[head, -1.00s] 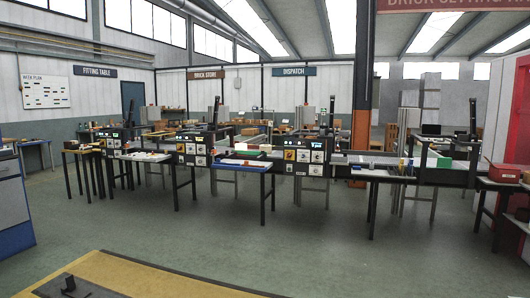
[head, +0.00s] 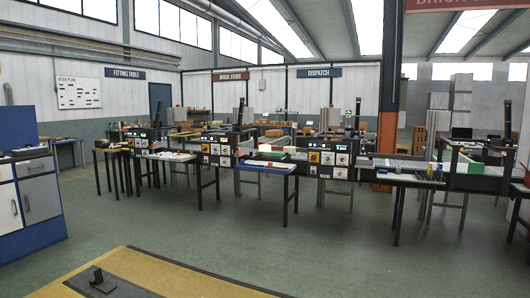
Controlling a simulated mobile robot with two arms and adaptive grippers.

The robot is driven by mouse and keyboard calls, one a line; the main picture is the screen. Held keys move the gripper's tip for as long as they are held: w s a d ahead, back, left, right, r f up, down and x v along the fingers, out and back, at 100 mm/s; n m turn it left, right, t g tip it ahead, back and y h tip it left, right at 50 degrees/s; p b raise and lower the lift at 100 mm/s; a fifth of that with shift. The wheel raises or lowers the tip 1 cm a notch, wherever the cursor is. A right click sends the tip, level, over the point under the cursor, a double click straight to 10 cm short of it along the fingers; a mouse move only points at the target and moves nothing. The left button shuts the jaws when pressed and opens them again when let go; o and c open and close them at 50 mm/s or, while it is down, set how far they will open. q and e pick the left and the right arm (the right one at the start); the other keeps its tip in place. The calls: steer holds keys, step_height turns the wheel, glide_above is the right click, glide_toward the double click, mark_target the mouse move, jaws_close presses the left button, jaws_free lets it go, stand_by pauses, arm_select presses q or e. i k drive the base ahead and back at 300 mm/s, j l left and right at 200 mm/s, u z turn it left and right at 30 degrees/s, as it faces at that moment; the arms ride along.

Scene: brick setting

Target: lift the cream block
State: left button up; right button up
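I cannot pick out the cream block with certainty at this distance. A small pale patch (head: 265,148) that may be a block shows beside a green block (head: 275,154), at the blue-edged table (head: 269,167) across the room. Other small pale pieces lie on the table to its left (head: 171,156), too small to tell apart. Neither of my grippers is in view.
A blue and grey cabinet (head: 38,195) stands at the left. Open green floor (head: 250,228) lies before the row of tables. An orange column (head: 386,140) stands right of centre.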

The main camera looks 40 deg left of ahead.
mark_target(290, 150)
steer(key=i+j+u, duration=0.9)
steer(key=i+u, duration=0.15)
steer(key=i, duration=0.25)
steer(key=i+u, duration=0.35)
steer(key=i+j, duration=0.1)
steer(key=i, duration=2.5)
